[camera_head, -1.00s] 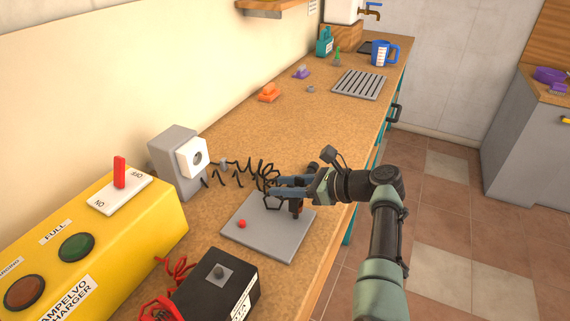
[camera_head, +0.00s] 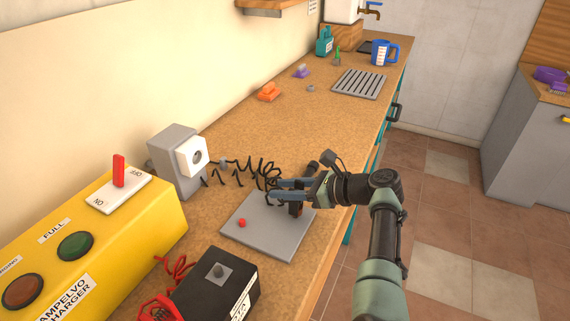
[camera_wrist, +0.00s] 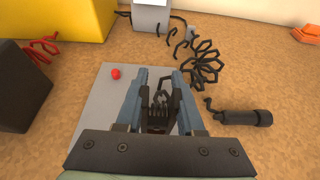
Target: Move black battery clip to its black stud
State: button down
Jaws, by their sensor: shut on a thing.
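My gripper (camera_head: 280,188) is over the grey plate (camera_head: 262,240) on the wooden counter. It is shut on the black battery clip (camera_wrist: 158,108), which shows between the two blue-grey fingers in the wrist view. A coiled black cable (camera_head: 240,174) runs near the fingertips from the grey box. The plate's red stud (camera_head: 241,223) is bare; it also shows left of the fingers in the wrist view (camera_wrist: 115,73). I cannot make out the black stud. The fingers and clip hide part of the plate, and I cannot tell whether the clip touches it.
A black cylinder (camera_wrist: 240,116) lies just right of the plate. A black battery box (camera_head: 215,285) with red cable stands in front, beside the yellow charger (camera_head: 110,240). The grey box (camera_head: 177,155) stands behind. The counter is mostly clear toward the drain rack (camera_head: 360,84).

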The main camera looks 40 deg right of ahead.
jog(key=shift+f+b, duration=0.4)
jog(key=shift+f, duration=0.3)
jog(key=shift+f, duration=0.1)
jog(key=shift+c, duration=2.2)
grip_release()
jog(key=p+v, duration=0.1)
jog(key=v, duration=1.2)
jog(key=shift+p, duration=0.3)
jog(key=shift+s, duration=0.1)
